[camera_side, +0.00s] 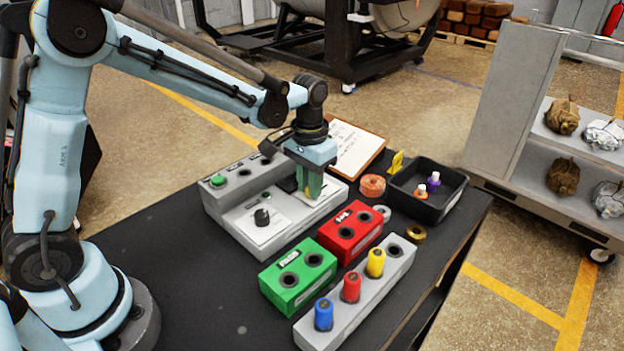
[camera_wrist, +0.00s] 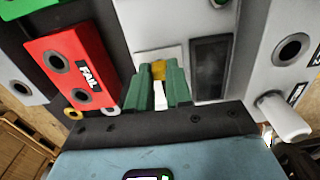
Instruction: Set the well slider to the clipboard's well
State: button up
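The well slider's yellow handle (camera_wrist: 158,70) shows between my green fingertips in the wrist view, over a pale strip on the grey control box (camera_side: 228,215). My gripper (camera_side: 311,190) points down at the right part of that box, its fingers close together. The fingers meet the handle on both sides, so it looks shut on the slider; my fingers (camera_wrist: 160,82) hide much of it. The slider's marks cannot be read. The clipboard (camera_side: 352,150) lies behind the box with handwriting too small to read.
In front are a red FAIL block (camera_side: 350,232), green PASS block (camera_side: 297,276) and a grey rack (camera_side: 330,335) with blue, red and yellow plugs. A black tray (camera_side: 430,213) stands right.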

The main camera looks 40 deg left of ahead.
aim_at(327, 185)
grip_shut()
jog(key=shift+w, duration=2.65)
jog(key=o, duration=0.5)
grip_release()
jog(key=shift+o, duration=0.2)
notch_tip(327, 185, up, 12)
